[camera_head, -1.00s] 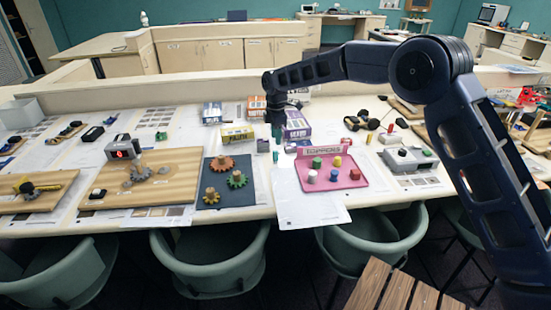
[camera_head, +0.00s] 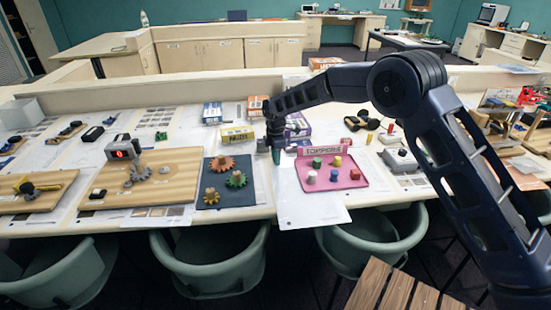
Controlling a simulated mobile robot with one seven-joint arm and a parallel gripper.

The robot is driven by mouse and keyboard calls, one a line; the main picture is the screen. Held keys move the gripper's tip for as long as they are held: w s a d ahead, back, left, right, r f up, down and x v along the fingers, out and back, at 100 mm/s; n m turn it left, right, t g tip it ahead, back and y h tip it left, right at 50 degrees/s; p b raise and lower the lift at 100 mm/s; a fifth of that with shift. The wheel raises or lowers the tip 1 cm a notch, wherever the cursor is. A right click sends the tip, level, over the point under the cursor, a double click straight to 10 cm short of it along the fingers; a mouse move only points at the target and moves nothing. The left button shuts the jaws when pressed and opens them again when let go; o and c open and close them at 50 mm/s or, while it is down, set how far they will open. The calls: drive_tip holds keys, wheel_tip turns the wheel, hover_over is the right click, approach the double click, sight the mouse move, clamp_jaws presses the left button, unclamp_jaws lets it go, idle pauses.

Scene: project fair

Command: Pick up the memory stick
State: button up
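I cannot tell whether the gripper touches anything.
A pink tray (camera_head: 345,183) with several coloured pieces lies to the right, a dark mat (camera_head: 256,196) with gears to the left. Behind the gripper stand a yellow-green box (camera_head: 238,134) and a purple box (camera_head: 298,128). Green chairs (camera_head: 215,262) line the front edge.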

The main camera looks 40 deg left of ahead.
clamp_jaws()
